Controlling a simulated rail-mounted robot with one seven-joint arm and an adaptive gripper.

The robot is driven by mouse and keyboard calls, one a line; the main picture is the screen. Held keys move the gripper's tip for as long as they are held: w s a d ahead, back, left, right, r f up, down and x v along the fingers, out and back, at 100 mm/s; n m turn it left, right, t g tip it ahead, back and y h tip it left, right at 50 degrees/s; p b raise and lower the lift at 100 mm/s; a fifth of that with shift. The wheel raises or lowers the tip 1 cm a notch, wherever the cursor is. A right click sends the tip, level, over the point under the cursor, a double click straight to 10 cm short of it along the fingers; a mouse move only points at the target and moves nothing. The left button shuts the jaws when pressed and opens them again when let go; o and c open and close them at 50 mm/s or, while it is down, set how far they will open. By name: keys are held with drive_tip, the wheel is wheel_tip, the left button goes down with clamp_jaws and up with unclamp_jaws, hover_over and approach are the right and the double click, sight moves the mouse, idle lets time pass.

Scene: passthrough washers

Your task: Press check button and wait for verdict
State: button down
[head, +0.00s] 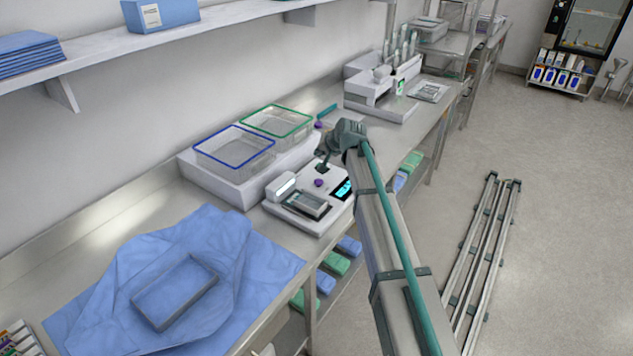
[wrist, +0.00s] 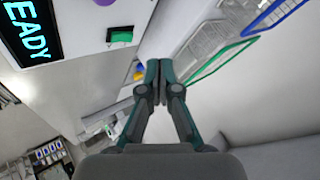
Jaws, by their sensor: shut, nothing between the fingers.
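The white checking device (head: 275,208) stands on the steel bench, with a small grey tray (head: 306,204) on its front left. A round purple button (head: 318,183) is on its top; a purple edge shows at the top of the wrist view (wrist: 103,2). A green square button (wrist: 120,36) in a dark frame also shows in the wrist view. The lit screen (wrist: 32,30) shows "EADY", its first letter cut off. My gripper (head: 321,169) is shut and empty, just behind the purple button in the picture; its closed tips also show in the wrist view (wrist: 157,64). I cannot tell whether it touches the device.
A blue-rimmed basket (head: 235,147) and a green-rimmed basket (head: 277,121) stand on a white base behind the device. Blue wrap (head: 215,230) with a tray (head: 175,292) lies at the front left. A white machine (head: 375,88) stands farther along the bench. A shelf (head: 200,25) overhangs the left.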

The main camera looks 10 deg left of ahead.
sight(320, 182)
drive_tip(key=shift+f, duration=0.2)
drive_tip(key=shift+f+b, duration=2.05)
drive_tip(key=shift+f, duration=2.2)
drive_tip(key=shift+f+b, duration=0.3)
drive_tip(key=shift+f, duration=0.15)
drive_tip(key=shift+f+b, duration=0.35)
drive_tip(key=shift+f, duration=0.2)
drive_tip(key=shift+r, duration=0.2)
drive_tip(key=shift+r+p, duration=0.4)
drive_tip(key=shift+r, duration=0.4)
drive_tip(key=shift+r, duration=0.1)
